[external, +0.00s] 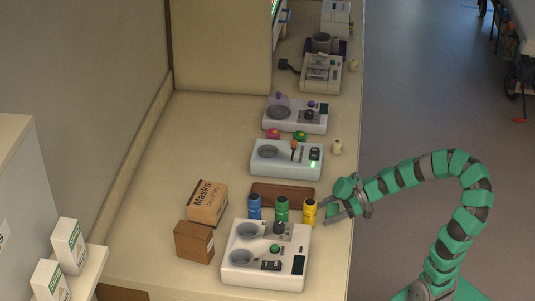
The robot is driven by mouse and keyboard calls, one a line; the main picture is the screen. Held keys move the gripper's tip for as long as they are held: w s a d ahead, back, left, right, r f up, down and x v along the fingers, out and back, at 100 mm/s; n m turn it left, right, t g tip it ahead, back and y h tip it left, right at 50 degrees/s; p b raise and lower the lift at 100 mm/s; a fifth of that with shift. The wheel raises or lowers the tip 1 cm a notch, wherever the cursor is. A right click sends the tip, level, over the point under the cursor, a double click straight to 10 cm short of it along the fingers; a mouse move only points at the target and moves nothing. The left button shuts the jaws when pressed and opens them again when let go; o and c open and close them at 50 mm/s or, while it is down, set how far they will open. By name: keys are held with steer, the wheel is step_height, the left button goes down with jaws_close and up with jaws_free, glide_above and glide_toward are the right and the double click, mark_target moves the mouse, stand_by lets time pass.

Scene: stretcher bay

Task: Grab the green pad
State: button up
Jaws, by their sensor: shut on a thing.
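A small green item (300,135), which looks like the green pad, sits beside a pink one (273,133) behind a white device with a round basin; its lower part is hidden. My gripper (319,210) is low at the counter's right edge, well in front of the green item and apart from it. Its fingers are shut on a yellow canister (309,211), which stands upright. A green canister (281,209) and a blue canister (254,207) stand to its left.
White devices (286,160) (236,279) line the counter, with a brown tray (265,193) between them. Two cardboard boxes (207,203) (194,242) stand at left. A pale cup-like item (337,147) is near the right edge. The counter's left-middle is clear.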

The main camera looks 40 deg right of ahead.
steer(key=s+d+r+b, duration=0.1)
steer(key=s+d+b, duration=0.5)
steer(key=s, duration=0.7)
steer(key=shift+s+d+r, duration=0.15)
steer(key=shift+s+r, duration=0.05)
steer(key=shift+s, duration=0.15)
